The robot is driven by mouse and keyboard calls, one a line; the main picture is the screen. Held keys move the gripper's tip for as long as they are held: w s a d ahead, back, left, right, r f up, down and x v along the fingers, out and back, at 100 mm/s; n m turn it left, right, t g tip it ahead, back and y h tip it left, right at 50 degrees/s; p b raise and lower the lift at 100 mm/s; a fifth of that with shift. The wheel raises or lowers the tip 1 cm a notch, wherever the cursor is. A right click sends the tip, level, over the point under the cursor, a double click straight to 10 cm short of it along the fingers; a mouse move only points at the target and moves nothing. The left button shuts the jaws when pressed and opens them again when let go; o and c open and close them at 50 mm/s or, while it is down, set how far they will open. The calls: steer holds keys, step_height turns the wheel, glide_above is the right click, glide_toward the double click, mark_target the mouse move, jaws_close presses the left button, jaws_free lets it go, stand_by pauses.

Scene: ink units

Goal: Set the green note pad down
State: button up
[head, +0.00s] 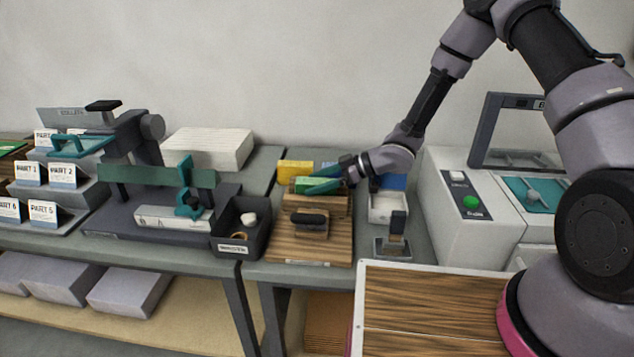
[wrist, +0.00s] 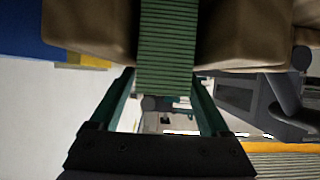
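The green note pad (head: 317,185) is at the wooden stand (head: 285,250) on the middle bench, in front of a yellow block and a blue block. My gripper (head: 338,178) reaches it from the right. In the wrist view the pad's ridged green face (wrist: 167,50) lies between the two green fingers of my gripper (wrist: 163,85), which appear closed on its sides. Brown wooden blocks (wrist: 245,35) flank the pad there. The pad's underside is hidden, so I cannot tell whether it touches the wood.
A yellow block (head: 295,169) is behind the pad. A black-handled piece (head: 309,220) is on the stand in front. A dark bin (head: 238,232) stands left, a white open box (head: 387,208) right. A large grey machine (head: 455,215) is farther right.

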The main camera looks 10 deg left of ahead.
steer(key=shift+r, duration=0.1)
steer(key=shift+w+d+r, duration=0.1)
steer(key=shift+d+r, duration=0.05)
steer(key=shift+d, duration=0.1)
steer(key=w+d+r+m+t+h, duration=0.2)
steer(key=w+d+r+t, duration=0.1)
steer(key=w+d+r, duration=0.4)
steer(key=w+d+r+m+t+h, duration=0.25)
steer(key=d+r, duration=0.25)
steer(key=d, duration=0.4)
steer(key=d+r+m+t+h, duration=0.4)
steer(key=d+r+m+h, duration=0.3)
steer(key=d+r, duration=0.75)
steer(key=s+d+r+m+h, duration=0.2)
steer(key=s+d+r+m, duration=0.5)
steer(key=s, duration=0.3)
steer(key=s+a+r+m+g+y, duration=0.1)
steer(key=s+r+m+g+y, duration=0.1)
steer(key=s, duration=1.4)
step_height(320, 180, up, 3)
steer(key=shift+s+a+m+y, duration=0.2)
steer(key=shift+s+m+y, duration=0.25)
steer(key=shift+m, duration=0.7)
